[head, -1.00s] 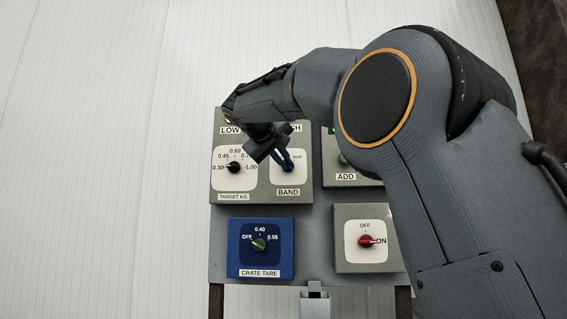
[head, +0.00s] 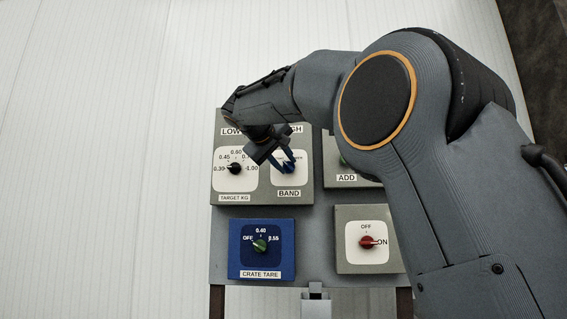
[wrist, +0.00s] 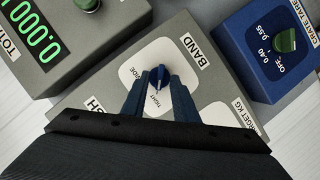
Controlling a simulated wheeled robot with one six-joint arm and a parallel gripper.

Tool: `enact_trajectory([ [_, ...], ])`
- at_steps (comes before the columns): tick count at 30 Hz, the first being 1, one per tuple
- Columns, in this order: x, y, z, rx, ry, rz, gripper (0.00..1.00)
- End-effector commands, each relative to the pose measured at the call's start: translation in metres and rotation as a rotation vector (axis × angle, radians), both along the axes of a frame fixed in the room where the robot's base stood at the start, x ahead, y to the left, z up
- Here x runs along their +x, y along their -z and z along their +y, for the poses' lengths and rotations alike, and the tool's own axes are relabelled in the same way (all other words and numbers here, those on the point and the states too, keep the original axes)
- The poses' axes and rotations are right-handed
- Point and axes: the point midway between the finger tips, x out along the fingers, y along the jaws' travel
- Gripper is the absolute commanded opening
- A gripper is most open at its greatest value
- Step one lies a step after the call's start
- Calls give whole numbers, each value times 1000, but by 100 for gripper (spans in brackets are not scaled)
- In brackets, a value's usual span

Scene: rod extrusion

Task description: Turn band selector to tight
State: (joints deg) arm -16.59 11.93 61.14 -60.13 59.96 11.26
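In the head view, the knob (head: 289,168) shows between the spread fingers of my gripper (head: 284,163).
The black TARGET KG knob (head: 235,168) is just left on the same grey box. The blue CRATE TARE box (head: 234,262) and a box with a red OFF/ON switch (head: 366,242) are below. A green-digit display (wrist: 32,30) shows in the wrist view.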

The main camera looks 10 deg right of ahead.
Motion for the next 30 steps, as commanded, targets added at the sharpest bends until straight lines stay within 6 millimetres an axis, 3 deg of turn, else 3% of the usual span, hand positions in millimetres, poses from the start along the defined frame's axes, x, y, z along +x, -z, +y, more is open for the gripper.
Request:
enact_trajectory([
  [5,-11,-3,9,1,-3,-2,27],
  [16,-54,-18,39,0,-3,-1,27],
  [30,-61,-21,43,0,0,0,27],
])
